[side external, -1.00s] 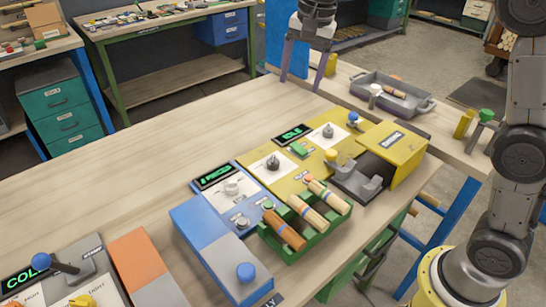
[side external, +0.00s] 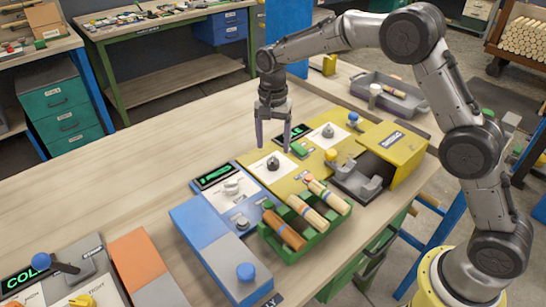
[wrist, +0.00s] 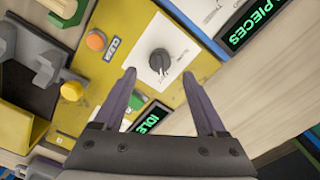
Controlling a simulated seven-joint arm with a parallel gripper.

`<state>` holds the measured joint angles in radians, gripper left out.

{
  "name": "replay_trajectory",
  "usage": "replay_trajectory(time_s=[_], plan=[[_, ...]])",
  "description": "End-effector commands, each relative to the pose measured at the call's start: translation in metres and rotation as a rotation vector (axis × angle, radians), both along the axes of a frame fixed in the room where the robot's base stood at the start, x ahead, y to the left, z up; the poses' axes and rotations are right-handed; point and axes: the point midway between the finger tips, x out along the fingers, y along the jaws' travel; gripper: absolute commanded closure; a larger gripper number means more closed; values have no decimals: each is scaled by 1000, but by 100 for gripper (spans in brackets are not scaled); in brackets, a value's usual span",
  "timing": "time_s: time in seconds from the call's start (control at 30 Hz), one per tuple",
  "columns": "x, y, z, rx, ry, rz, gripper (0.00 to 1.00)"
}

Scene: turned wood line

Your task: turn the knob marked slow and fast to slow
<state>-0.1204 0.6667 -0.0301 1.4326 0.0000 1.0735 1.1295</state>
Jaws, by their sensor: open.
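A dark round knob (side external: 273,163) stands on a white plate (side external: 262,172) on the yellow panel, beside the blue panel. In the wrist view the knob (wrist: 159,62) has a light pointer mark toward the lower edge of its plate; the small print there is too blurred to read. My gripper (side external: 273,144) points down above this knob, fingers apart and empty. In the wrist view my gripper (wrist: 160,74) has its fingertips spread on either side of the knob, which sits just beyond them. No contact shows.
A second knob (side external: 328,130) sits on another white plate farther back. A green button (wrist: 137,102), an orange button (wrist: 96,40) and an IDLE display (wrist: 151,117) are close by. A green rack (side external: 290,249) of turned wood pieces stands in front.

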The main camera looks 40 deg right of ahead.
Motion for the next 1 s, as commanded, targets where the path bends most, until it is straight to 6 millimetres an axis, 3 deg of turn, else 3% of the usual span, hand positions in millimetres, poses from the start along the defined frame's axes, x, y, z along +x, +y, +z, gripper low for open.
replay_trajectory(time_s=[0.1, 0.3, 0.73, 1.0], plan=[[-1, 0, -23, -1, 3, 0, 26], [0, 0, -47, -1, 1, 0, 26], [0, 0, -55, 1, -1, 0, 26], [0, 0, -55, 1, -1, 0, 75]])
